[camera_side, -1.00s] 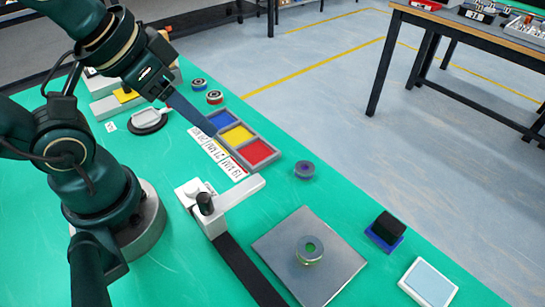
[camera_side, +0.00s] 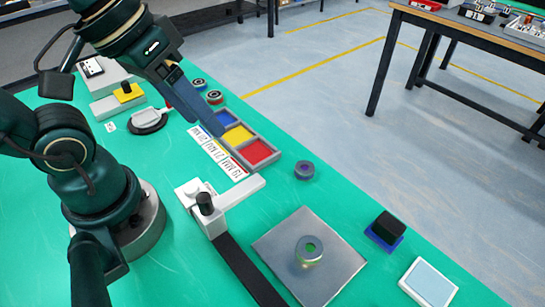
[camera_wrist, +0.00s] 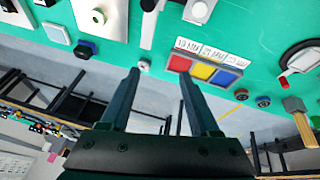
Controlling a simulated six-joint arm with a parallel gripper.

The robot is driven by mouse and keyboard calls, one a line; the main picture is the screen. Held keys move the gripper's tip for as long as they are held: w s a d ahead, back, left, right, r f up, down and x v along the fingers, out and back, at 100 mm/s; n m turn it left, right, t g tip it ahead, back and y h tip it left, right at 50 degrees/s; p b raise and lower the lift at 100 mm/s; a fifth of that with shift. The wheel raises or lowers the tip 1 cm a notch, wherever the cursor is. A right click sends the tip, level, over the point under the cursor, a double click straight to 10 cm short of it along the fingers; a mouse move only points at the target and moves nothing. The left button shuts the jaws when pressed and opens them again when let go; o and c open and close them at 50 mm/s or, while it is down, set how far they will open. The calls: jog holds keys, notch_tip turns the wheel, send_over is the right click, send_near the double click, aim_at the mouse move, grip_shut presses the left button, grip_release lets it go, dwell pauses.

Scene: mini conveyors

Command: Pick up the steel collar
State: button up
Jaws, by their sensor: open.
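A metallic ring-shaped collar (camera_side: 309,250) stands on a grey metal plate (camera_side: 268,243) in the side view; it also shows at the top left of the wrist view (camera_wrist: 97,18). A smaller grey ring (camera_side: 304,170) lies on the green mat behind the plate, and in the wrist view (camera_wrist: 144,65) it is near the left fingertip. I cannot tell for sure which one is the steel collar. My gripper (camera_wrist: 157,76) is open and empty. In the side view my gripper (camera_side: 217,130) is beside the tray, well away from both rings.
A tray (camera_side: 277,157) with blue, yellow and red compartments has size labels (camera_side: 218,152) before it. Dark rings (camera_side: 214,97), a black-and-blue block (camera_side: 385,231) and a white pad (camera_side: 428,282) lie around.

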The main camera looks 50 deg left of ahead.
jog(key=w+d+f+n+g+h, duration=0.1)
jog(key=w+d+n+g+h, duration=0.5)
jog(key=w+g, duration=0.15)
jog(key=w+f+n+g+h, duration=0.2)
jog(key=w+f+h, duration=0.1)
jog(key=f, duration=0.1)
jog(key=n+h, duration=0.2)
send_near(308, 240)
jog(key=shift+w+a+r+g, duration=0.45)
jog(key=shift+w+a+r, duration=0.45)
jog(key=shift+w, duration=0.2)
jog(key=shift+s+f+n, duration=0.25)
jog(key=shift+f+n, duration=0.15)
jog(key=shift+f, duration=0.15)
jog(key=x, duration=1.1)
jog(key=shift+s+d+f, duration=0.2)
jog(key=shift+d, duration=0.1)
grip_shut()
